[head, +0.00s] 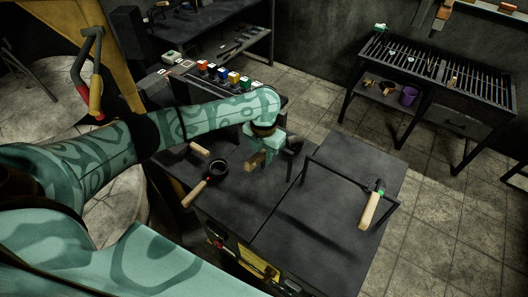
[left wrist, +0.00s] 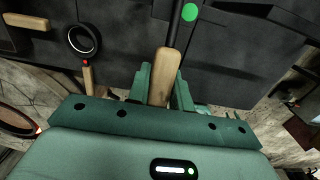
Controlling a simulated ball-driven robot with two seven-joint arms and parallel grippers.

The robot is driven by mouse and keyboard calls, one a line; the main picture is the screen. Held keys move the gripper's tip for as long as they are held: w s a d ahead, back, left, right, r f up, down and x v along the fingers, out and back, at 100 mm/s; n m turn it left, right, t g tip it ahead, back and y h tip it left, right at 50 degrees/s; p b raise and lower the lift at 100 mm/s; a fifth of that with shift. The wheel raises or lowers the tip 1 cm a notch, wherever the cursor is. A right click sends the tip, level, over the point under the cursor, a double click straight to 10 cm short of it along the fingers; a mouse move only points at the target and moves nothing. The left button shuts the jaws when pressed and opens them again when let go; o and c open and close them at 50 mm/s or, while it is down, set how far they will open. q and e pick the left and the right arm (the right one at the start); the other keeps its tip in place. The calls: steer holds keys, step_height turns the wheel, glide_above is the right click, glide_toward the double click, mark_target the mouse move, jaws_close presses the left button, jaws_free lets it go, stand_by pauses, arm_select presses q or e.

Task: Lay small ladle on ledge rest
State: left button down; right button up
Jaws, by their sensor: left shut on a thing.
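My left gripper (head: 262,152) is shut on the wooden handle of a tool I take to be the small ladle (head: 254,161), above the dark bench. In the left wrist view, its handle (left wrist: 165,72) sits between the fingers, with a dark shaft running up and a green dot beside it. Its far end is cut off there. A thin dark raised frame (head: 345,177) stands on the bench to the right; I cannot tell whether it is the ledge rest. My right gripper is not in view.
A red-dotted dark ladle (head: 218,168) and a loose wooden handle (head: 199,149) lie left of my gripper. A wooden-handled tool (head: 369,210) is at the frame's right end. Coloured blocks (head: 222,74) stand behind my arm. The right bench top (head: 310,230) has bare room.

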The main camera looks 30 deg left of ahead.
arm_select(q)
steer(key=shift+f, duration=0.1)
steer(key=c, duration=1.2)
jaws_free()
steer(key=shift+o, duration=0.2)
